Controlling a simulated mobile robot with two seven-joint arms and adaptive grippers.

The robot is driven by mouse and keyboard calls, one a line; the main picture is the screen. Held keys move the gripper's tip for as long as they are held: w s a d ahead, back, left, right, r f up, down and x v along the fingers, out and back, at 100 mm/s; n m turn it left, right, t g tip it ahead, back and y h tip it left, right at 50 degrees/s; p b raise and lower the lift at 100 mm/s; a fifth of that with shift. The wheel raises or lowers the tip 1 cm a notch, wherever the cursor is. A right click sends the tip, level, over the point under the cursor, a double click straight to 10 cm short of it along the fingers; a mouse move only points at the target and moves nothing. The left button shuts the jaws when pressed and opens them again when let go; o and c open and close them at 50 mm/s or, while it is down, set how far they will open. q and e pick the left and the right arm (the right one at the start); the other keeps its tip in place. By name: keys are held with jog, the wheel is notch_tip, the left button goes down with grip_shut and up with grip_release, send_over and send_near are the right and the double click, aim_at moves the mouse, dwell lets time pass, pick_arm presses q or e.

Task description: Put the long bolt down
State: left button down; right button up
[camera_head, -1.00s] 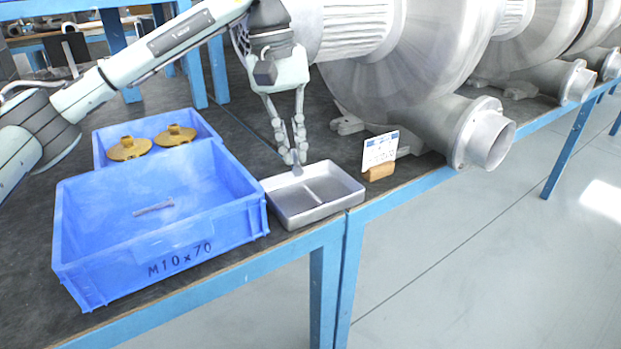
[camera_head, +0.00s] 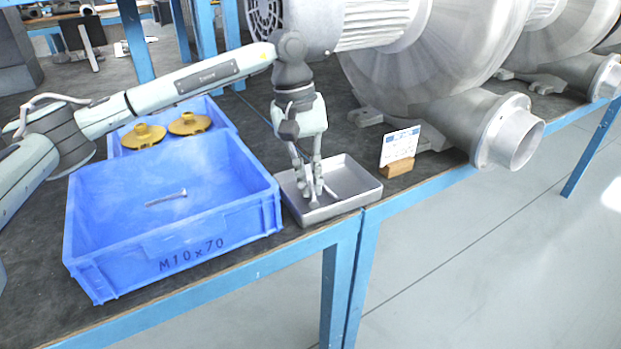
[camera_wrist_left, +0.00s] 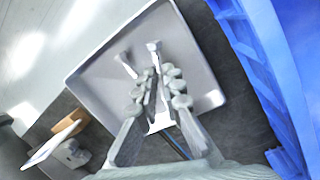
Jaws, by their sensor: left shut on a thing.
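My left gripper (camera_head: 312,188) points down inside the grey metal tray (camera_head: 360,203), low over its floor. In the left wrist view the gripper (camera_wrist_left: 162,80) is shut on the long bolt (camera_wrist_left: 153,47), whose head end shows past the fingertips. The fingers hide much of its shank, and I cannot tell whether it touches the tray floor. A second bolt-like shape (camera_wrist_left: 125,63) shows beside it in the tray (camera_wrist_left: 92,78). Another bolt (camera_head: 166,198) lies in the large blue bin (camera_head: 175,240) marked M10x70. My right gripper is not in view.
A smaller blue bin (camera_head: 215,112) with two yellow parts (camera_head: 144,136) stands behind the large one. A white card in a wooden holder (camera_head: 398,168) stands right of the tray. Large grey blowers (camera_head: 430,70) fill the back. The bench edge is close in front.

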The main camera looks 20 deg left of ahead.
pick_arm(q)
jog(key=shift+f, duration=0.15)
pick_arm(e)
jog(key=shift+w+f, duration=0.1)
pick_arm(q)
jog(key=c, duration=1.9)
grip_release()
jog(key=shift+c, duration=0.2)
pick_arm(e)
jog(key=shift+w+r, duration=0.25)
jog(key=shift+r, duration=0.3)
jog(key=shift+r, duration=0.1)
pick_arm(q)
notch_tip(320, 180, up, 2)
jog(key=shift+w+a+r, duration=0.1)
jog(key=shift+a+r, duration=0.05)
jog(key=shift+r, duration=0.1)
notch_tip(320, 180, up, 10)
jog(key=a, duration=0.1)
jog(key=shift+a+f+b, duration=0.15)
jog(key=shift+a+b, duration=0.2)
jog(key=shift+b, duration=0.05)
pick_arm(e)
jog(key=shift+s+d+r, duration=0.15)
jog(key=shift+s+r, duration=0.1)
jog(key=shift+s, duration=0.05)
